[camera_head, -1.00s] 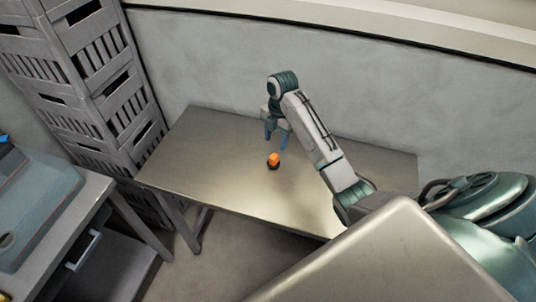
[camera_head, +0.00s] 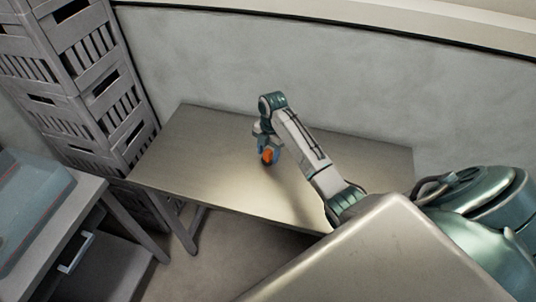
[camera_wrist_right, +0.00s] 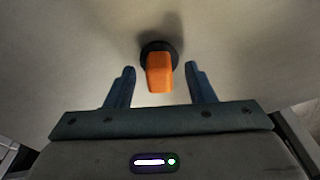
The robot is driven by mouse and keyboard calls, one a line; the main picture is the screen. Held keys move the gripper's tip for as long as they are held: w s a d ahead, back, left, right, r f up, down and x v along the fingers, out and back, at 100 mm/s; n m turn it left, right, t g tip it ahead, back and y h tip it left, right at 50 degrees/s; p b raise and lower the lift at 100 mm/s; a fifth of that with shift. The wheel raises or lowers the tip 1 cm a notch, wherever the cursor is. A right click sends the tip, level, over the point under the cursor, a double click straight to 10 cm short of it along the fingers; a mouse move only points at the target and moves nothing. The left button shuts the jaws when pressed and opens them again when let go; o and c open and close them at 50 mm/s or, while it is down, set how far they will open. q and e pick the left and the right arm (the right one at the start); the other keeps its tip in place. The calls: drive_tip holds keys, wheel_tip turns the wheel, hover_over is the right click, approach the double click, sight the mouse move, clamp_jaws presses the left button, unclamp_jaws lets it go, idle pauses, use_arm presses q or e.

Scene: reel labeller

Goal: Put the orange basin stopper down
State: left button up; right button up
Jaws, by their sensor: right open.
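The orange basin stopper (camera_head: 267,156) stands on the metal table (camera_head: 215,150). In the right wrist view the stopper (camera_wrist_right: 160,74) shows an orange grip on a round black base. My right gripper (camera_head: 268,158) is down at the stopper. In the wrist view the blue fingers of the right gripper (camera_wrist_right: 160,78) are apart, one on each side of the stopper, with a gap to it on both sides. My left gripper is not in view.
The table is otherwise bare, with free room left and right of the stopper. Grey stacked crates (camera_head: 85,90) stand at its left. A second bench (camera_head: 55,215) with a grey-blue tray (camera_head: 35,205) is at lower left. A wall (camera_head: 330,80) runs behind.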

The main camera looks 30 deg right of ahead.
drive_tip(key=shift+f, duration=0.4)
clamp_jaws()
drive_tip(key=shift+r, duration=0.1)
